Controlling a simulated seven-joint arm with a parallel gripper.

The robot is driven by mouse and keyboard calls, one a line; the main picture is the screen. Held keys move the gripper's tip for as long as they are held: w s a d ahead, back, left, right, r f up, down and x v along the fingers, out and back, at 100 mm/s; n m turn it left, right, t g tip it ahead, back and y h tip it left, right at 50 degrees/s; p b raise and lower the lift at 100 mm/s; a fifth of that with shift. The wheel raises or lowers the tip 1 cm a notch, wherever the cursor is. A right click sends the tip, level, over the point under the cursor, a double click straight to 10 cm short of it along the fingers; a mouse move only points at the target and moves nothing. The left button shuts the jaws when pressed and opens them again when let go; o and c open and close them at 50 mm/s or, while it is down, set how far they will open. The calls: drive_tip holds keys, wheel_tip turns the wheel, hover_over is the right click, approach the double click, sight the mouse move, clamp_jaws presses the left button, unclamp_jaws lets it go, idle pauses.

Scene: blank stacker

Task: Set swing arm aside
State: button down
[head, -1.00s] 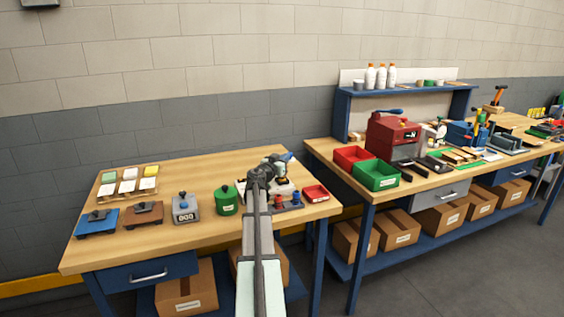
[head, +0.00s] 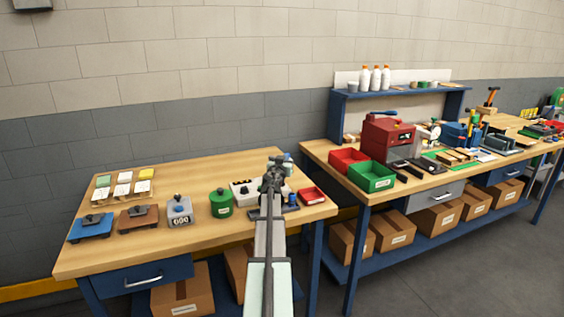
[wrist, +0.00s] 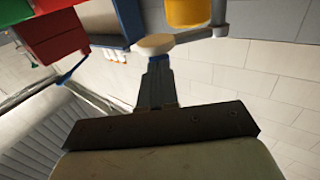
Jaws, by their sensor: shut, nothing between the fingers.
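My gripper (head: 275,163) hangs over the right part of the left workbench, seen from behind. In the wrist view its fingers (wrist: 156,65) are together with nothing between them. A pale rounded piece (wrist: 153,45) on a thin bar shows just beyond the fingertips; I cannot tell whether they touch it. A yellow part (wrist: 188,12) is beside it. In the head view a white device with dark knobs (head: 240,188) stands partly hidden behind my arm. I cannot clearly make out which part is the swing arm.
A green canister (head: 221,204), a grey counter (head: 179,210), a brown fixture (head: 138,218) and a blue fixture (head: 91,228) line the bench front. A red tray (head: 312,196) is right of my arm. The bench's back middle is clear. A second bench (head: 318,150) stands right.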

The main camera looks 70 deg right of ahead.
drive_tip(key=shift+s+d, duration=0.25)
drive_tip(key=shift+d, duration=0.8)
drive_tip(key=shift+s+d, duration=0.25)
drive_tip(key=shift+d, duration=0.75)
drive_tip(key=shift+w+d, duration=0.2)
drive_tip(key=shift+d, duration=1.35)
